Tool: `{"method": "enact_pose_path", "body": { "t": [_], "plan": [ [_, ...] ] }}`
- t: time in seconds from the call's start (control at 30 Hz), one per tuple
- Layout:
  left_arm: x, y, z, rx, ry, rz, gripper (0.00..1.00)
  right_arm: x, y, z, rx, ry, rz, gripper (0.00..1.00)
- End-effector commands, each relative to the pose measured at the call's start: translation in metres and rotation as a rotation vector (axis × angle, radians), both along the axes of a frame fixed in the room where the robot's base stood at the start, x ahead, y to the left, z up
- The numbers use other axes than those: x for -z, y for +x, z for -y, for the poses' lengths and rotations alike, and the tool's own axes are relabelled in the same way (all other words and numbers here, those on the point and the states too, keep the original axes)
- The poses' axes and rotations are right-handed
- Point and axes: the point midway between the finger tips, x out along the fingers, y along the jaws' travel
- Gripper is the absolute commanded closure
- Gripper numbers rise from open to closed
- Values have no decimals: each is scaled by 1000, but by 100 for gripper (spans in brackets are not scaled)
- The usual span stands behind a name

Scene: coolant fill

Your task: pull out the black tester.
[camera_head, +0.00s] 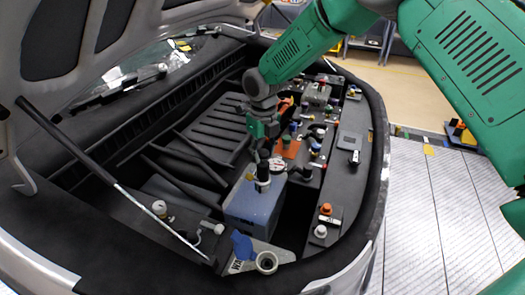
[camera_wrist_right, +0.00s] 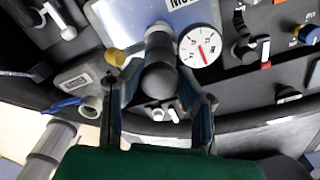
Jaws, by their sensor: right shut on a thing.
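The black tester (camera_wrist_right: 158,62) stands up from the blue-grey tank and shows end-on between my fingers in the right wrist view. My right gripper (camera_wrist_right: 158,88) is shut on it, one finger on each side. A white dial with a red needle (camera_wrist_right: 200,46) sits beside the tester. The tester's lower end is hidden, so I cannot tell how deep it sits. My left gripper is not in view.
A prop rod (camera_head: 110,180) crosses the left of the engine bay. Several small caps and fittings crowd the right side (camera_head: 325,212).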

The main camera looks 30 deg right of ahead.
Motion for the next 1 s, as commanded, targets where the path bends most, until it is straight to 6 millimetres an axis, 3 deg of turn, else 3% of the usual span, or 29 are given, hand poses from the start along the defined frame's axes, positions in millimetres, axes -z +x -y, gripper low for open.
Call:
{"method": "enact_pose_path", "body": {
  "t": [0.37,1.0],
  "plan": [
    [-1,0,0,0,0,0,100,-2,2,0,-10,1,6,94],
    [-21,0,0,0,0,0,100,-3,1,0,-187,3,4,94]
  ]
}}
